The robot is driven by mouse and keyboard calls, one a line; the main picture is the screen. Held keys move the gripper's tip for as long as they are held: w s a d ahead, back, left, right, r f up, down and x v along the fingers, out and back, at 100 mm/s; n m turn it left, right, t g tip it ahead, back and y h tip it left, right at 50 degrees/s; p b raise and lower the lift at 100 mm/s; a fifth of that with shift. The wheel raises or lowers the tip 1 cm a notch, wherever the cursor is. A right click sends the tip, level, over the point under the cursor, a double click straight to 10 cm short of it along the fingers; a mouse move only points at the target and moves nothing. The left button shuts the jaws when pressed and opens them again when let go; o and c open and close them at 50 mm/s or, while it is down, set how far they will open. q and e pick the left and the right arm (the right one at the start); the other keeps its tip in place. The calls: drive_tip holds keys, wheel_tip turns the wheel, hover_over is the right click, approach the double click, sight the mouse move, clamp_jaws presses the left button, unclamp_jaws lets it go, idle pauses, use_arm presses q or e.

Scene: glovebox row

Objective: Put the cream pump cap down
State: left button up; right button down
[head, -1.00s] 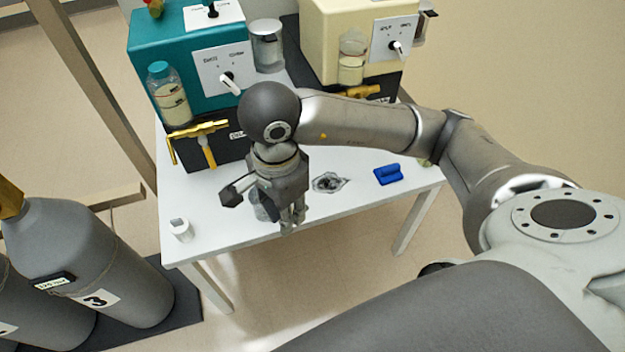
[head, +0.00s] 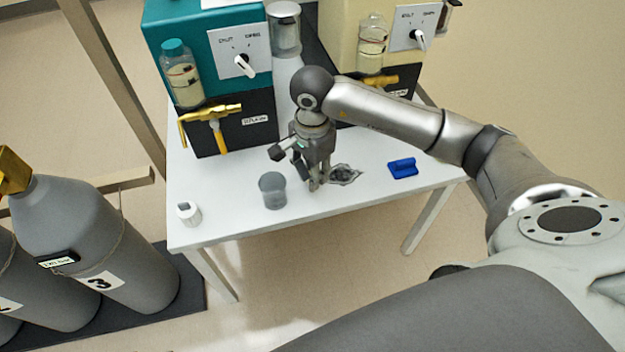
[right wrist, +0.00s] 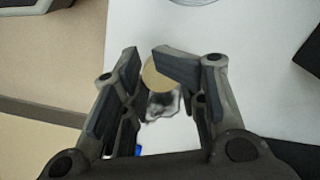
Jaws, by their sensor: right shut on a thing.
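My right gripper (head: 316,185) points down low over the white table (head: 235,228), between a grey cup and a dark patch. In the right wrist view its fingers (right wrist: 147,62) are shut on the cream pump cap (right wrist: 156,76), a round cream disc partly hidden by the right-hand finger. I cannot make out the cap in the head view, nor tell whether it touches the table. My left gripper is not in view.
The grey cup (head: 272,191) stands just left of the gripper. The dark, crumpled-looking patch (head: 346,174) lies just right, then a blue object (head: 403,168). A small white container (head: 188,214) is at the left corner. The teal unit (head: 205,50) stands behind.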

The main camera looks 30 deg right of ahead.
wheel_tip(320, 180, down, 4)
drive_tip(key=shift+w+d+r, duration=0.15)
drive_tip(key=shift+r, duration=0.1)
drive_tip(key=shift+b, duration=0.3)
drive_tip(key=shift+f, duration=0.2)
drive_tip(key=c, duration=1)
unclamp_jaws()
drive_tip(key=shift+r, duration=0.15)
